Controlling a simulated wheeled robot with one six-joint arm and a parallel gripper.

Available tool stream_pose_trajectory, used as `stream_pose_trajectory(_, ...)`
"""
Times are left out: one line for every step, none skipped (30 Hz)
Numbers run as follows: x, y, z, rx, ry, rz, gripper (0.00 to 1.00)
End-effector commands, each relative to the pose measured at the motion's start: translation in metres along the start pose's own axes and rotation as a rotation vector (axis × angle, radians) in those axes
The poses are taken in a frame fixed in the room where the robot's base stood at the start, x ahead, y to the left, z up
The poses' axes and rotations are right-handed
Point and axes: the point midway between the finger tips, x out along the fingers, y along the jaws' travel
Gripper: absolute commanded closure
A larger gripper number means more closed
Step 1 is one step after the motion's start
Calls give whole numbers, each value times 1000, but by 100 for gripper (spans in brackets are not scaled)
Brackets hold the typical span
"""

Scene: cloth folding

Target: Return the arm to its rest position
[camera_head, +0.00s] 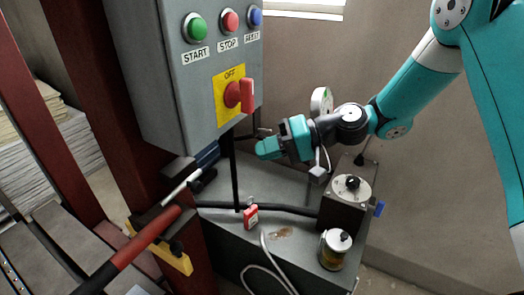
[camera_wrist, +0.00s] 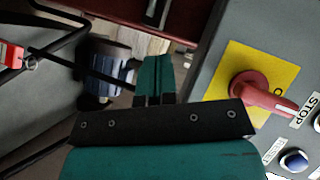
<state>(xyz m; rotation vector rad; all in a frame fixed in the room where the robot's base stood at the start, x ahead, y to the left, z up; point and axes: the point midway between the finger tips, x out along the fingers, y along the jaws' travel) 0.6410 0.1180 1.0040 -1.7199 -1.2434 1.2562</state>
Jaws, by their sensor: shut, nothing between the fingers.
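My gripper (camera_head: 266,148) is at the end of my teal arm, which reaches in from the upper right. It points left, in front of and below the grey control box (camera_head: 160,60). In the wrist view, the teal fingers (camera_wrist: 154,75) are together with nothing between them. The red rotary switch (camera_head: 240,95) on its yellow plate is above and left of the gripper in the head view. It also shows to the right of the fingers in the wrist view (camera_wrist: 262,93). The gripper appears apart from the switch.
Green START (camera_head: 195,28), red STOP (camera_head: 229,20) and blue RESET (camera_head: 255,16) buttons top the box. Below are a grey cabinet (camera_head: 225,243), red padlock (camera_head: 251,217), dial block (camera_head: 347,205) and jar (camera_head: 335,250).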

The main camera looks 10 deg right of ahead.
Motion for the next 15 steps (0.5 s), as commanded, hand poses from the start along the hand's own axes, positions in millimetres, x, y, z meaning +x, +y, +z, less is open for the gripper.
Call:
stream_pose_trajectory(0, 0, 0, 0, 0, 0, 100)
stream_pose_trajectory(0, 0, 0, 0, 0, 0, 100)
stream_pose_trajectory(0, -1, 0, -3, -3, 3, 100)
stream_pose_trajectory(0, -3, 1, -7, -7, 7, 100)
stream_pose_trajectory(0, -7, 3, -14, -15, 15, 100)
stream_pose_trajectory(0, -13, 6, -27, -32, 30, 100)
stream_pose_trajectory(-1, -19, 9, -42, -47, 47, 100)
stream_pose_trajectory(-2, -27, 14, -58, -69, 67, 100)
stream_pose_trajectory(-4, -38, 22, -84, -101, 102, 100)
stream_pose_trajectory(-6, -47, 29, -106, -128, 133, 100)
stream_pose_trajectory(-8, -57, 38, -128, -158, 166, 100)
stream_pose_trajectory(-13, -68, 50, -157, -198, 217, 100)
stream_pose_trajectory(-18, -77, 60, -179, -228, 255, 100)
stream_pose_trajectory(-23, -85, 71, -199, -256, 294, 100)
stream_pose_trajectory(-30, -95, 85, -223, -291, 347, 100)
